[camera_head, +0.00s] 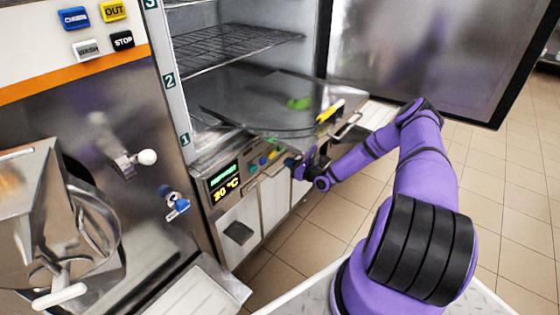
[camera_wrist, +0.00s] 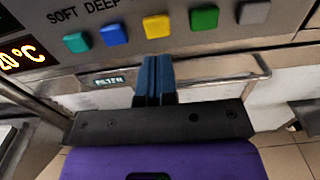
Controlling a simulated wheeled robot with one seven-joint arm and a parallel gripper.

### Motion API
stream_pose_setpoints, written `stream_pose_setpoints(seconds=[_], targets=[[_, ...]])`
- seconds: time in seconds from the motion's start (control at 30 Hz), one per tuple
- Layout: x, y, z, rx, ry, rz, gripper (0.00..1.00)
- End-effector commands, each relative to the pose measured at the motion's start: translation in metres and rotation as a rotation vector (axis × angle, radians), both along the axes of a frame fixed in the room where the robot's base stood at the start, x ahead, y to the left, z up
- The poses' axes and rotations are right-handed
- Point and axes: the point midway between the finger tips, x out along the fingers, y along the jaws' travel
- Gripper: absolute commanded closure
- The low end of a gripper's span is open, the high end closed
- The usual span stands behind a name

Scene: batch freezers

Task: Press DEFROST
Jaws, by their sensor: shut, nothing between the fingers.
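The freezer's control panel (camera_head: 232,183) has a lit display reading 20 °C and a row of coloured buttons. In the wrist view the row holds a teal button (camera_wrist: 76,42), a blue button (camera_wrist: 113,34), a yellow button (camera_wrist: 156,26), a green button (camera_wrist: 204,18) and a grey button (camera_wrist: 254,12). The words SOFT and DEEP show above the left buttons. I cannot read a DEFROST label; the labels further right are out of view. My gripper (camera_wrist: 154,66) is shut and empty, its tips just below the yellow button in the picture. Contact cannot be told. In the head view my gripper (camera_head: 300,166) is beside the panel.
A metal handle bar (camera_wrist: 225,75) runs below the buttons. The open cabinet holds a wire shelf (camera_head: 225,48), and its dark door (camera_head: 425,50) stands wide open at right. A see-through sheet (camera_head: 250,105) juts out above the panel. Another machine (camera_head: 85,140) stands at left. Tiled floor (camera_head: 520,200) is clear.

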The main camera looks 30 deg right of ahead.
Motion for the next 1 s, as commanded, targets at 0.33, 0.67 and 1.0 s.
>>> stream_pose_setpoints(seconds=[0.33,0.67,1.0], targets=[[-0.054,-0.020,-0.001,0.001,0.003,-0.001,1.00],[-0.064,-0.023,-0.001,0.001,0.003,0.000,1.00],[-0.064,-0.023,-0.001,0.001,0.003,0.000,1.00]])
